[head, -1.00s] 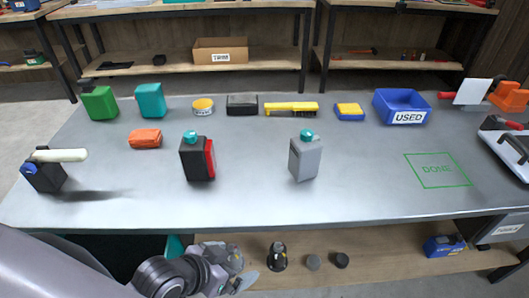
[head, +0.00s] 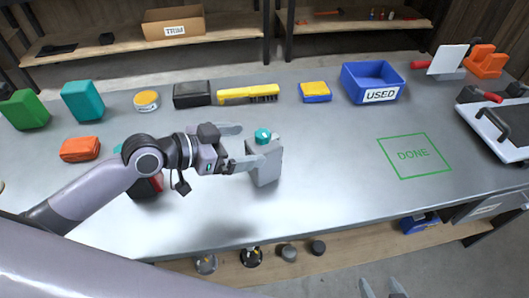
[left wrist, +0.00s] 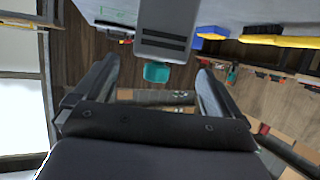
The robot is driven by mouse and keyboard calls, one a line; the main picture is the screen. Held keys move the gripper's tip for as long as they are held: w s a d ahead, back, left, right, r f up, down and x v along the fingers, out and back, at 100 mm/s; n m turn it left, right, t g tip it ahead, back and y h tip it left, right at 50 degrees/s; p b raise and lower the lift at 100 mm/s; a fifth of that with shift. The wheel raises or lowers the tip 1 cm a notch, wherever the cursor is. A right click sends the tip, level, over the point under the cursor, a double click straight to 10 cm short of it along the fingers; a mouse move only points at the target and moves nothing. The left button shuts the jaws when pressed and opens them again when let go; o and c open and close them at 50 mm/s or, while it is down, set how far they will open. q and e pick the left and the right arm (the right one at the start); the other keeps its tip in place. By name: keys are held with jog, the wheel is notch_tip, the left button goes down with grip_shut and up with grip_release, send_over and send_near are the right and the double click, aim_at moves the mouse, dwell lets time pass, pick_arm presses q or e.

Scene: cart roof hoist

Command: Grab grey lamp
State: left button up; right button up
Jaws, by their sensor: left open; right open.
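The grey lamp (head: 265,168), a grey box with a teal cap on top, stands upright on the table in the head view. In the left wrist view the lamp (left wrist: 165,28) is at the top centre, its teal cap pointing toward the gripper. My left gripper (head: 242,146) is open just left of the lamp in the head view. One finger overlaps the lamp's left edge; the other is behind and above it. I cannot tell whether they touch. My right gripper (head: 383,287) is open and empty at the bottom edge, in front of the table.
A black and red container (head: 147,188) is mostly hidden behind my left arm. An orange item (head: 80,149), a yellow brush (head: 247,94), a blue-yellow sponge (head: 315,92) and a blue USED bin (head: 352,84) stand around. The green DONE square (head: 412,155) is empty.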

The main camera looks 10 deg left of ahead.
aim_at(258, 144)
pick_arm(q)
jog(key=shift+f+p+x, duration=0.15)
jog(key=shift+x, duration=1.35)
jog(key=shift+f+p+x, duration=0.15)
jog(key=shift+x, duration=1.35)
jog(key=shift+s+a, duration=0.1)
jog(key=c, duration=1.4)
jog(key=shift+c, duration=1.1)
jog(key=shift+r, duration=0.15)
